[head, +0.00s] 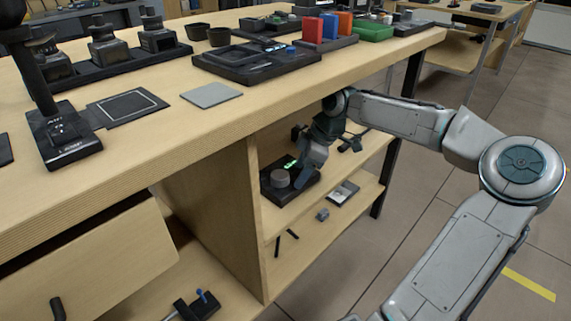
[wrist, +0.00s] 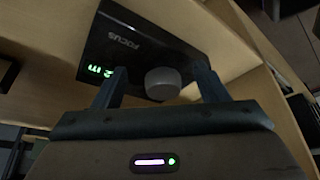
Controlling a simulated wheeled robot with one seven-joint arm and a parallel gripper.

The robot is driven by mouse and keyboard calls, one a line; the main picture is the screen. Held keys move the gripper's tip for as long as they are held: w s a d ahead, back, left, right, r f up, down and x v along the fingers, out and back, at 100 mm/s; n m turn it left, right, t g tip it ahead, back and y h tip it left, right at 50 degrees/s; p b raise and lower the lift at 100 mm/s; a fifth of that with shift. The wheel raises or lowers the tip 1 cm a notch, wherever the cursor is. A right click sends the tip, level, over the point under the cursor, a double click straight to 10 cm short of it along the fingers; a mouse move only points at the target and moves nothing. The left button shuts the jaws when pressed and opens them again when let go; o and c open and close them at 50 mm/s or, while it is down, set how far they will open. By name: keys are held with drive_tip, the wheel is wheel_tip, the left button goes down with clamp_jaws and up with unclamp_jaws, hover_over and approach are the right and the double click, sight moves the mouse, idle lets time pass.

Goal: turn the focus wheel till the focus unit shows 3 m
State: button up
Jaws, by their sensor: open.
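The focus unit is a black box (head: 289,192) on the upper shelf under the bench in the head view. In the wrist view the focus unit (wrist: 133,35) bears the word FOCUS and a green display (wrist: 100,71) that seems to read 2 m, partly beside my finger. The focus wheel is a grey round knob (wrist: 162,84) on the unit; it also shows in the head view (head: 280,178). My gripper (wrist: 160,80) is open, with one finger on each side of the wheel and gaps to it visible. In the head view my gripper (head: 300,180) is just right of the wheel.
The wooden bench top (head: 170,130) overhangs the shelf close above my wrist. A lower shelf (head: 300,255) holds small parts. An open drawer (head: 90,260) stands at the left. Floor is free at the right.

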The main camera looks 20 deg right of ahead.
drive_tip(key=s+d+p, duration=0.1)
drive_tip(key=s+d, duration=0.2)
drive_tip(key=d, duration=0.3)
drive_tip(key=shift+s+d, duration=0.2)
